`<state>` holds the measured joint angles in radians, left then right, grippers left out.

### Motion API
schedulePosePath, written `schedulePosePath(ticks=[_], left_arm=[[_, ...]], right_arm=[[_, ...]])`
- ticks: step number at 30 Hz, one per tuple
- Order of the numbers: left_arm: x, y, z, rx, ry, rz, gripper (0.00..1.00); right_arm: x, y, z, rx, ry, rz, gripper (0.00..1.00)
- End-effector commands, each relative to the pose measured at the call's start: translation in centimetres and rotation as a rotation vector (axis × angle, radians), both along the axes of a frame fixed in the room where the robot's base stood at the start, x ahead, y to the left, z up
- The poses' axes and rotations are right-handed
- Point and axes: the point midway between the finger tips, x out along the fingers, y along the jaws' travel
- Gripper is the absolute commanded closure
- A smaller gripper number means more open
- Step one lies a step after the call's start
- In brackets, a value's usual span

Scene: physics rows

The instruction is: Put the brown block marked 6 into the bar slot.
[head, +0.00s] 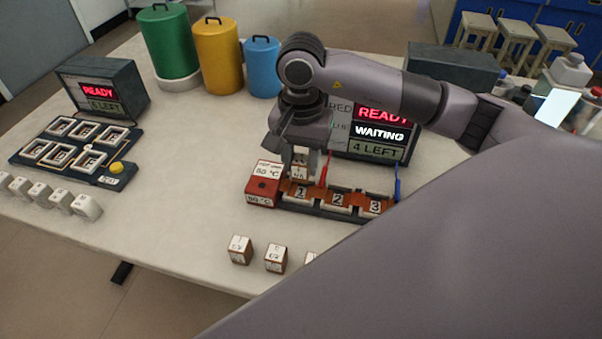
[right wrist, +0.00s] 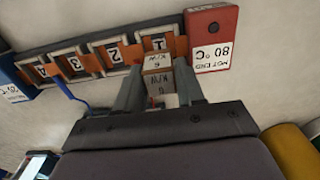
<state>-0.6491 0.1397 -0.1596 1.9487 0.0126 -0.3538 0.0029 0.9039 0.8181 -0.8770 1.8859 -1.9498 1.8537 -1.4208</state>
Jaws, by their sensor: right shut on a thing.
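My right gripper (head: 305,160) is shut on a brown block with white labels (head: 299,172). In the right wrist view the block (right wrist: 157,80) sits between the fingers (right wrist: 160,88), its label showing K/W and a digit that looks like a 6. The bar (head: 320,211) has numbered slots 1, 2 and 3 in the head view; slot 4 (right wrist: 40,71) also shows in the right wrist view. The block is at slot 1 (right wrist: 155,44), on the side toward the display; I cannot tell whether it touches the bar. My left gripper is not in view.
A red 80 °C hot end (head: 262,188) adjoins slot 1. Several similar blocks (head: 240,250) stand at the table's front edge. A READY/WAITING display (head: 380,130) stands behind the bar. A second panel (head: 75,145) and coloured canisters (head: 218,55) stand left and behind.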

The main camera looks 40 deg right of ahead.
Motion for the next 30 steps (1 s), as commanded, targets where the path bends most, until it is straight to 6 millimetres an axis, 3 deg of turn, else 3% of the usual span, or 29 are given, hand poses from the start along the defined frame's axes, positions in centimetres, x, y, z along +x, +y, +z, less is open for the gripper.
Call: schedulePosePath(ticks=[10, 22, 23, 24, 30], left_arm=[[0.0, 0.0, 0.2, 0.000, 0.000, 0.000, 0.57], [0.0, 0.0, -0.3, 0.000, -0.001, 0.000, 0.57], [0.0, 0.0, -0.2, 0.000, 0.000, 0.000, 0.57], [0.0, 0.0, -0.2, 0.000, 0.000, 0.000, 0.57], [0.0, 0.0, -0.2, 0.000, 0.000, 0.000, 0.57]], right_arm=[[-0.1, 0.1, -4.1, 0.000, 0.004, 0.001, 0.92], [0.0, 0.0, -4.8, 0.000, 0.000, 0.001, 0.92], [0.0, 0.0, -4.7, 0.000, 0.000, 0.001, 0.55], [0.0, 0.0, -4.6, 0.000, 0.000, 0.001, 0.51], [0.0, 0.0, -4.6, 0.000, 0.000, 0.001, 0.51]])
